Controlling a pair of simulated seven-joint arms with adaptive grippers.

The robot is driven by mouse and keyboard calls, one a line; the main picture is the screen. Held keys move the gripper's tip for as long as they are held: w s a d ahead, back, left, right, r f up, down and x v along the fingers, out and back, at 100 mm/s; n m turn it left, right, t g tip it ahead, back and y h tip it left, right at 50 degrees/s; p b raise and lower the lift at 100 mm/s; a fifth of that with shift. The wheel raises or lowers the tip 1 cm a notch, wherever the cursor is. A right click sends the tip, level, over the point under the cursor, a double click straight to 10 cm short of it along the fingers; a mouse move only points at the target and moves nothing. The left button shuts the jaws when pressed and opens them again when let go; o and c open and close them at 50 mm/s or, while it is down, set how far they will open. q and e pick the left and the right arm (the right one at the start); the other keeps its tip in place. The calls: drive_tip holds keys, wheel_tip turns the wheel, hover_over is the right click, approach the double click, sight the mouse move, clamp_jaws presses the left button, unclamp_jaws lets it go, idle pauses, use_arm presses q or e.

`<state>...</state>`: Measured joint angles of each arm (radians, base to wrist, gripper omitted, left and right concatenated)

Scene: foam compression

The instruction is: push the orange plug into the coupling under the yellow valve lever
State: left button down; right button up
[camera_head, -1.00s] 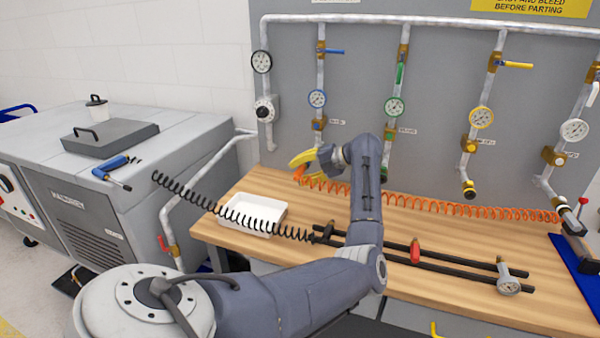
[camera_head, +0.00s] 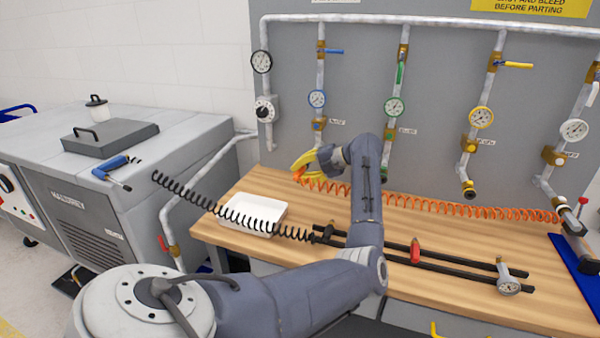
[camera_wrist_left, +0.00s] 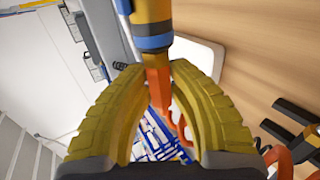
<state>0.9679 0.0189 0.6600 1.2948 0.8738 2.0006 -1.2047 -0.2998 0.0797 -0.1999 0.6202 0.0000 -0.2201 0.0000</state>
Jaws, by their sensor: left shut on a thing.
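My left gripper (camera_head: 303,161) has yellow fingers and is shut on the orange plug (camera_wrist_left: 158,88), which shows between the fingertips in the wrist view. In that view a brass fitting with a blue band (camera_wrist_left: 152,32) lies just past the plug, in line with it; I cannot tell whether they touch. In the head view the gripper is at the left of the panel, below the blue-marked fitting (camera_head: 318,130). The yellow valve lever (camera_head: 517,65) is well to the right. The coupling (camera_head: 469,188) hangs at the bottom of its pipe. My right gripper is not in view.
An orange coiled hose (camera_head: 450,208) runs along the back of the bench (camera_head: 430,245). A white tray (camera_head: 278,207), a black coiled hose (camera_head: 200,200) and dark rails (camera_head: 440,268) lie nearby. A green-marked pipe (camera_head: 400,75) stands between the gripper and the yellow-lever pipe.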

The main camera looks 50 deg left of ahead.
use_arm(q)
drive_tip(key=shift+s+d, duration=0.35)
drive_tip(key=shift+s, duration=0.3)
drive_tip(key=shift+s+d, duration=0.4)
drive_tip(key=shift+s, duration=0.3)
drive_tip(key=shift+s+d, duration=0.35)
drive_tip(key=shift+s, duration=0.3)
